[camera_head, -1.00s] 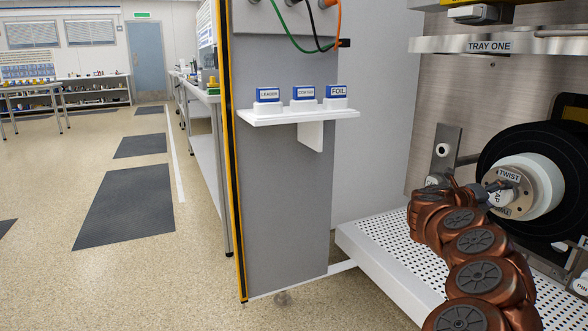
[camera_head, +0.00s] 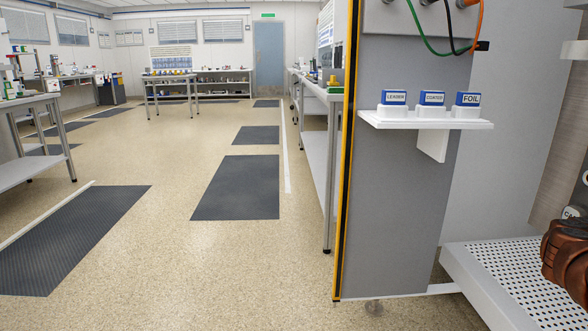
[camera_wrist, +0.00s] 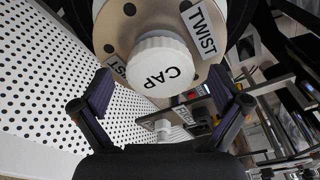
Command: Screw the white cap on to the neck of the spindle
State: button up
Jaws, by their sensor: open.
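In the wrist view the white cap (camera_wrist: 160,66), marked CAP, sits at the centre of the spindle's round face (camera_wrist: 128,28), which carries a TWIST label (camera_wrist: 203,30). The neck is hidden behind the cap. My gripper (camera_wrist: 162,97) is open, with one finger on each side of the cap's lower part in the picture. Gaps show between the fingers and the cap, and nothing is held.
A white perforated deck (camera_head: 500,275) lies at the lower right of the head view. A small white shelf (camera_head: 425,121) holds LEADER, COATED and FOIL blocks on a grey panel (camera_head: 395,215). Workbenches stand further back, with open floor at the left.

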jog(key=a, duration=0.9)
dwell(0.7)
jog(key=shift+r, duration=0.1)
